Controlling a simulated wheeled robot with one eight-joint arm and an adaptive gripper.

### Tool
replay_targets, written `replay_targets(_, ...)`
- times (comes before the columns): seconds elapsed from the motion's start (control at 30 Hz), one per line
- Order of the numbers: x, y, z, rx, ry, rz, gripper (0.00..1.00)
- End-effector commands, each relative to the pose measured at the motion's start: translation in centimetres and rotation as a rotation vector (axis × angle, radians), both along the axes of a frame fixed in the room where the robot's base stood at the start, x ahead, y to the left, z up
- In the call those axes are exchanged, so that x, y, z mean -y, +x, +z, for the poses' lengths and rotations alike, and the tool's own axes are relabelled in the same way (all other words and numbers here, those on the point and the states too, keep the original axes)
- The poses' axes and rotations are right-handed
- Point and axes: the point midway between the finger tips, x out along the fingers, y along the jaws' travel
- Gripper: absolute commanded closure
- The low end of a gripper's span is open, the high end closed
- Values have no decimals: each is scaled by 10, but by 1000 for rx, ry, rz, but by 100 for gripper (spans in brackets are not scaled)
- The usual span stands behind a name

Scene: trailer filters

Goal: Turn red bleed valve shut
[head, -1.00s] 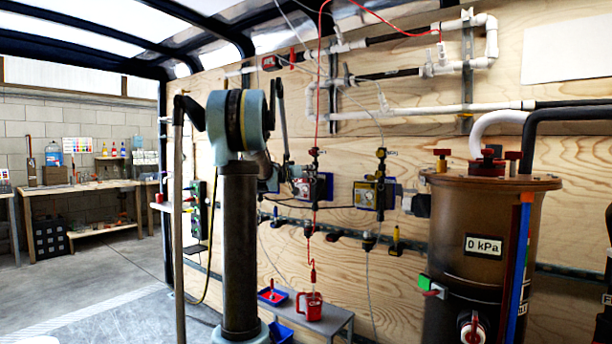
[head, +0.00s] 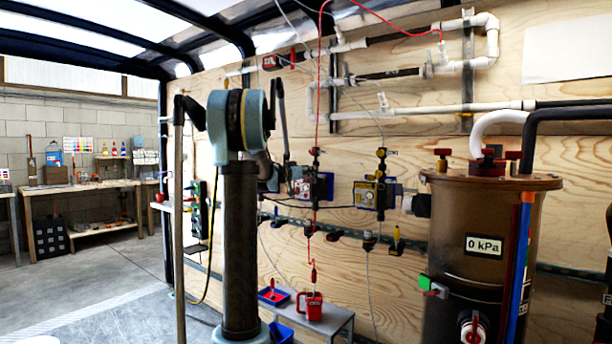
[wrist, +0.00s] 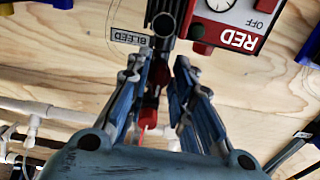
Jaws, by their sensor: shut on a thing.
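My gripper (wrist: 161,82) fills the lower wrist view, its blue-grey fingers closed in on the dark valve body below the BLEED label (wrist: 131,38). A red valve part (wrist: 149,117) shows between the fingers, and the fingers hide much of the valve. The exact contact points and the handle's angle are hard to tell. The red unit (wrist: 228,28), marked RED and OFF, is just above and right of the fingers. In the head view, the red unit (head: 302,187) is on the plywood wall, with my arm beside it and partly behind my column.
A yellow unit (head: 367,194) is right of the red one. A brown tank (head: 470,270) reading 0 kPa stands at the right. A red jug (head: 310,306) and a blue tray (head: 273,297) are on a low grey bench. Hoses and white pipes run along the wall. Floor is open at left.

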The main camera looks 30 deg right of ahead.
Motion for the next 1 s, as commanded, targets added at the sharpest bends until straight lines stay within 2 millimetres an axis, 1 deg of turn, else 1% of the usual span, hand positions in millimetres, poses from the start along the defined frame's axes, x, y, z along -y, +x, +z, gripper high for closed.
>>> replay_targets(0.03,-1,2,-1,1,1,5,100)
replay_targets(0.07,-1,2,0,1,1,5,74)
replay_targets(0.1,-1,2,0,1,1,5,65)
replay_targets(0.13,-1,2,0,0,1,5,59)
replay_targets(0.43,0,1,0,-1,0,2,59)
replay_targets(0.57,-5,-1,0,-1,0,2,59)
replay_targets(0.67,-16,-5,0,-1,0,3,59)
replay_targets(0.77,-31,-11,0,-1,0,4,59)
replay_targets(1.0,-75,-28,-1,-2,-1,5,59)
